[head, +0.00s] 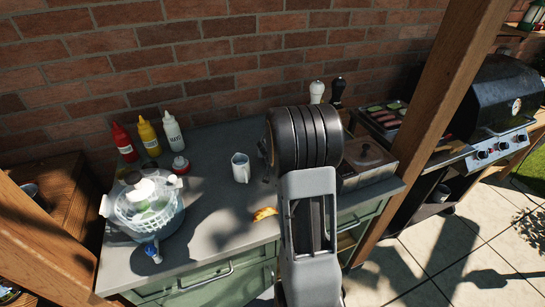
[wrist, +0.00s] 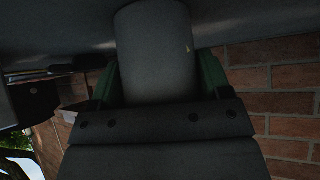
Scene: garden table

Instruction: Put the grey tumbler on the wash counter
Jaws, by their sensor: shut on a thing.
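My gripper (wrist: 158,78) is shut on a plain grey cylinder, the grey tumbler (wrist: 154,40), in the wrist view. In the head view my arm hides the gripper and the tumbler. The wash counter (head: 205,240), with a grey top and green drawers, stands against the brick wall. I cannot tell how far the tumbler is from the counter top.
A basin (head: 150,222) with dishes stands at the counter's left, with red, yellow and white bottles (head: 149,139) behind it. A pale mug (head: 240,168) and a yellow item (head: 264,214) stand mid-counter. A lidded box (head: 368,160) and grill (head: 490,110) are at right. Bare top shows at front centre.

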